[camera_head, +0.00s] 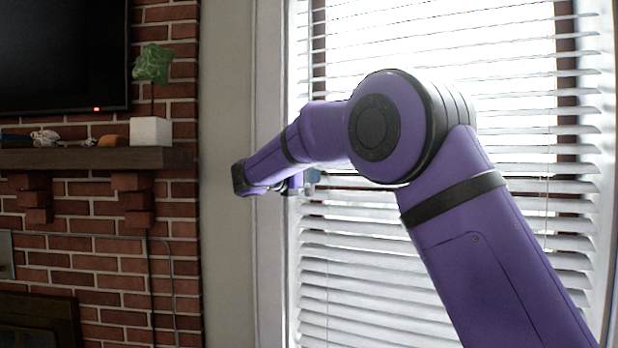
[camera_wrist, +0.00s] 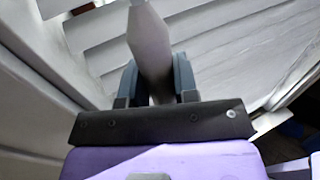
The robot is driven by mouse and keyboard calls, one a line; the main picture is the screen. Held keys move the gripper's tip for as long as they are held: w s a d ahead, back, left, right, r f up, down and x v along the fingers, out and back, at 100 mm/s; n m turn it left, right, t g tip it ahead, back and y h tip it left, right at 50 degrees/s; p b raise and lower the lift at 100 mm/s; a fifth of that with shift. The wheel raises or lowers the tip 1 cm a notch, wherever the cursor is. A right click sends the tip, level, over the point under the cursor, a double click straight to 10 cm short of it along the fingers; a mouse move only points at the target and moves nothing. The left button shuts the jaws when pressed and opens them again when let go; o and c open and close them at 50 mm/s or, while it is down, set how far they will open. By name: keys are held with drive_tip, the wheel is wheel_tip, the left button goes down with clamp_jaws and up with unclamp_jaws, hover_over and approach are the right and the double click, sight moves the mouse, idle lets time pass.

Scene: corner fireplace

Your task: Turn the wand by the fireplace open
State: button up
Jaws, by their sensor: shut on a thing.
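The wand (camera_wrist: 148,40) is a pale grey-white rod, seen close up in the wrist view, running from the top edge down between my fingers. My gripper (camera_wrist: 155,72) is shut on it, with one blue-grey finger on each side. In the head view my gripper (camera_head: 306,182) is small and mostly hidden by my purple arm, close to the left edge of the window blind (camera_head: 365,270). I cannot make out the wand there. The blind's white slats show bright gaps between them, and they also show around the wand in the wrist view (camera_wrist: 100,45).
A brick fireplace wall (camera_head: 100,260) is at the left, with a dark mantel (camera_head: 90,158). A white plant pot (camera_head: 150,131) stands near the mantel's right end, below a black screen (camera_head: 60,55). The pale wall strip (camera_head: 228,260) between brick and window frame is bare.

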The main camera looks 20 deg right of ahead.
drive_tip(key=m+g+h, duration=0.1)
drive_tip(key=m+g, duration=0.2)
drive_tip(key=g, duration=0.1)
drive_tip(key=m+g+h, duration=0.1)
drive_tip(key=m+g, duration=0.1)
drive_tip(key=g, duration=0.2)
drive_tip(key=shift+w+m+g, duration=0.1)
drive_tip(key=shift+m+g, duration=0.3)
drive_tip(key=shift+g, duration=0.3)
drive_tip(key=o, duration=0.9)
drive_tip(key=a, duration=1)
drive_tip(key=shift+w+a, duration=0.35)
drive_tip(key=shift+a, duration=0.05)
